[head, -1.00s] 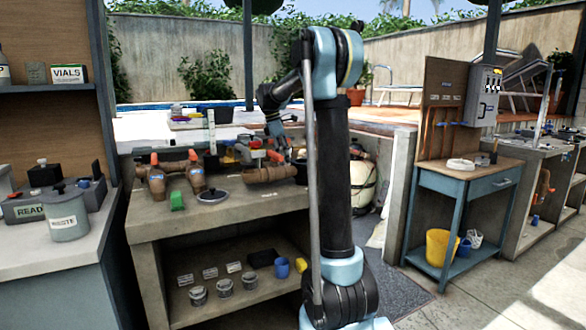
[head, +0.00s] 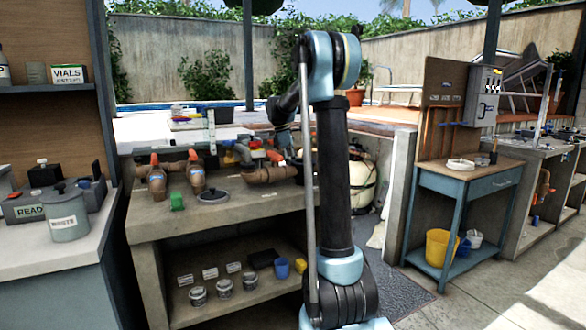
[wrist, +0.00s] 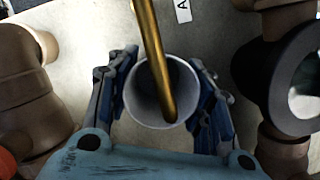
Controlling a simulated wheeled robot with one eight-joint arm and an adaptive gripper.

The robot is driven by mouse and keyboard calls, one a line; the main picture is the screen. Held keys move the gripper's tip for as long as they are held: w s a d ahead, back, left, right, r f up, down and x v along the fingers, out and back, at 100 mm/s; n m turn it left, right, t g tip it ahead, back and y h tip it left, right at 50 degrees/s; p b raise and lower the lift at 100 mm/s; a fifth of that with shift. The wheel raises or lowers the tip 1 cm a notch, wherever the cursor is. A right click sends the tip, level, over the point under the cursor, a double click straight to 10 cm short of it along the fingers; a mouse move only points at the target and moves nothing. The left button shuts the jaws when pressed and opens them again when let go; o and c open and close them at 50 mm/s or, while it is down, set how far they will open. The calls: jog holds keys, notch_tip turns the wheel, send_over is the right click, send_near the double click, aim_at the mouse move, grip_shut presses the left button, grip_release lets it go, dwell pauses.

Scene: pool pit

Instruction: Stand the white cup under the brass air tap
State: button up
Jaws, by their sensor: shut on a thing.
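In the wrist view the white cup (wrist: 142,92) is seen from above, mouth toward the camera. My gripper (wrist: 163,98) is shut on it, with a blue-lined finger on each side of its wall. The brass air tap's slim tube (wrist: 152,38) comes down from the top edge, and its lower end shows against the inside of the cup. I cannot tell whether the end is above the rim or within the cup. The cup's base is hidden. In the head view my gripper is at the back of the pipe bench, mostly behind my own arm.
Brown pipe fittings (wrist: 28,95) stand to the left in the wrist view, and a dark round pipe mouth (wrist: 285,80) is close on the right. The pipe bench (head: 225,212) carries valves and a green block (head: 177,201). A blue side table (head: 470,185) stands to the right.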

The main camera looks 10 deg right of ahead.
jog(key=o, duration=0.9)
jog(key=shift+f, duration=0.1)
jog(key=shift+c, duration=0.2)
jog(key=v, duration=1.2)
